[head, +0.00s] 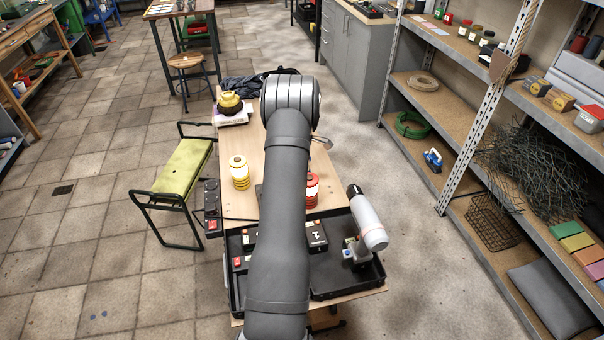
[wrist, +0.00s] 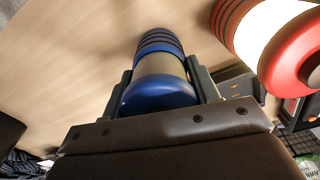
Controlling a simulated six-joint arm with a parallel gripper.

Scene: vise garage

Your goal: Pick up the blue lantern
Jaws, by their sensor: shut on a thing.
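I cannot tell whether the lantern touches the wooden tabletop. In the head view my own arm hides the lantern and the gripper.
A red lantern (wrist: 278,40) stands close right of my gripper; it also shows in the head view (head: 312,190). A yellow lantern (head: 239,173) stands left on the table (head: 232,205). A black tray (head: 335,291) with boxes lies at the near end.

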